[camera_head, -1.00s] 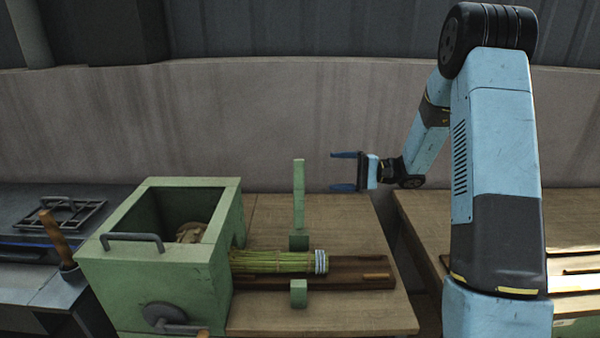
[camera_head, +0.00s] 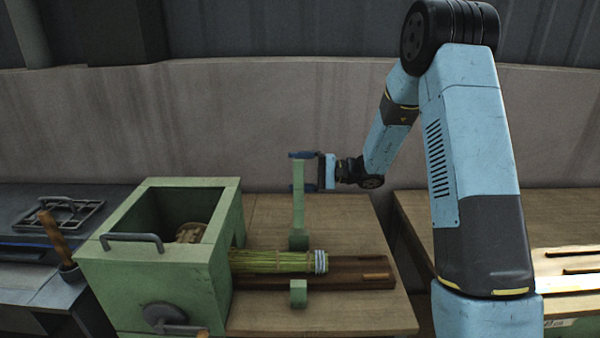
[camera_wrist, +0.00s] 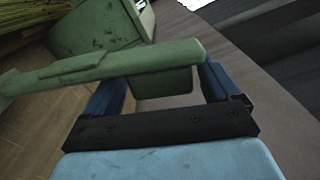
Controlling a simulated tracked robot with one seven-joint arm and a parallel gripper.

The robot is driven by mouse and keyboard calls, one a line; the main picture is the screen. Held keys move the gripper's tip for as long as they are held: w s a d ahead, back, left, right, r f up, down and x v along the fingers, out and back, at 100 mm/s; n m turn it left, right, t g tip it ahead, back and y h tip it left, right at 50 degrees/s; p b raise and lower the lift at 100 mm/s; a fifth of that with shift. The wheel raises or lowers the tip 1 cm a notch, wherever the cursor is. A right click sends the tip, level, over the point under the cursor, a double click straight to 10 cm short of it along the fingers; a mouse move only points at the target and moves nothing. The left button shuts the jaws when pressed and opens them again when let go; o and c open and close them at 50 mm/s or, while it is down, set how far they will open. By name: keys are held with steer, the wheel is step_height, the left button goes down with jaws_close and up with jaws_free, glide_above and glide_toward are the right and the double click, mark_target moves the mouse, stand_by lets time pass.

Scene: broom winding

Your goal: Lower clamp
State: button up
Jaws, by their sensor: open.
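The green clamp arm (camera_head: 298,200) stands upright above its green base block (camera_head: 298,240), behind a bundle of broom straw (camera_head: 275,261). A second small green block (camera_head: 298,293) sits in front of the bundle. My gripper (camera_head: 300,172) is open at the upper end of the clamp arm, with its blue fingers reaching left around it. In the wrist view, the clamp arm (camera_wrist: 110,65) crosses between my gripper's fingers (camera_wrist: 155,90). I cannot tell whether a finger touches it.
A green box machine (camera_head: 160,260) with a handle and a knob stands left of the clamp. The straw lies on a dark wooden board (camera_head: 345,272) on the wooden table (camera_head: 350,320). A tool with a wooden handle (camera_head: 55,235) stands at the far left. A concrete wall (camera_head: 230,120) rises behind.

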steer(key=shift+c, duration=0.3)
steer(key=shift+f, duration=0.1)
steer(key=c, duration=1.3)
steer(key=shift+d, duration=0.1)
steer(key=shift+c, duration=0.3)
